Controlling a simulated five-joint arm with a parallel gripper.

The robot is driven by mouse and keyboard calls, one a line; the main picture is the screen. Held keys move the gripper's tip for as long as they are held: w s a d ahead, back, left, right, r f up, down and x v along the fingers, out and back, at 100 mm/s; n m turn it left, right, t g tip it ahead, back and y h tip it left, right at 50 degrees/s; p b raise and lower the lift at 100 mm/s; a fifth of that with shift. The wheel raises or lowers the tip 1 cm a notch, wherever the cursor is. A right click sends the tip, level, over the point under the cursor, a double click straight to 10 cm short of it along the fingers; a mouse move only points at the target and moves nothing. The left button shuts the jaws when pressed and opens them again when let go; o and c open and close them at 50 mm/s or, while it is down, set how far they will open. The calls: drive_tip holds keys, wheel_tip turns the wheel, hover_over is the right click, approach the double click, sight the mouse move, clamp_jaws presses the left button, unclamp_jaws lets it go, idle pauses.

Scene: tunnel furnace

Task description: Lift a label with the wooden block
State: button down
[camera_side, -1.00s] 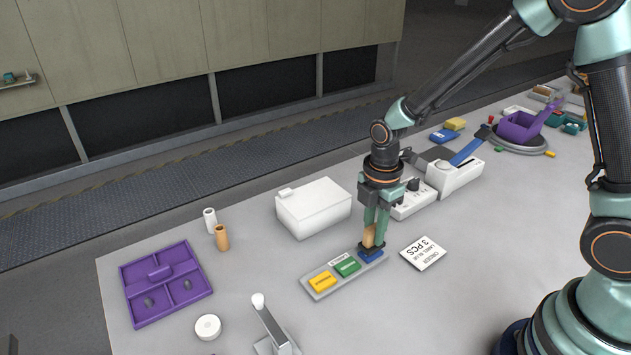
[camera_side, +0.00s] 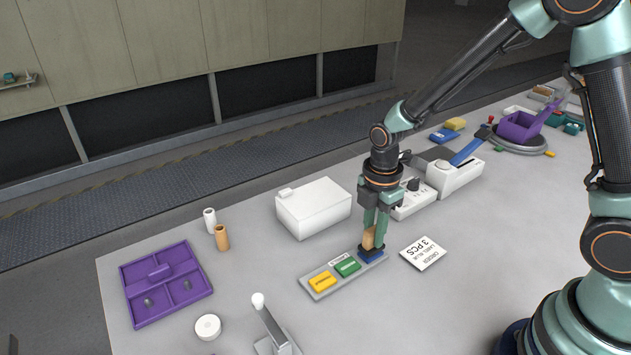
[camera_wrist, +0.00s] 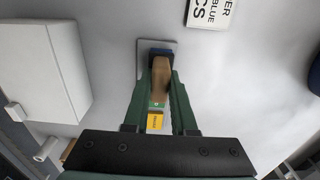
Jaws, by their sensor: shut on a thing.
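My gripper (camera_side: 376,232) points straight down over the grey label strip (camera_side: 327,290). It is shut on the wooden block (camera_side: 369,238), which also shows between the fingers in the wrist view (camera_wrist: 160,82). The block's lower end is at the blue label (camera_side: 371,255) at the right end of the strip; whether they are pressed together I cannot tell. A green label (camera_side: 348,266) and a yellow label (camera_side: 322,282) lie on the strip to the left. In the wrist view the blue label (camera_wrist: 161,52) is mostly behind the block.
A white order card (camera_side: 423,253) lies right of the strip. A white box (camera_side: 313,208) stands behind it. A purple tray (camera_side: 128,296), two small cylinders, a white roll (camera_side: 208,327) and a lever device (camera_side: 273,331) are at left and front. The table between card and arm base is clear.

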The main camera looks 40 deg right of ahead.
drive_tip(key=shift+f, duration=0.6)
idle(1.6)
drive_tip(key=shift+r, duration=3.55)
drive_tip(key=shift+w, duration=0.15)
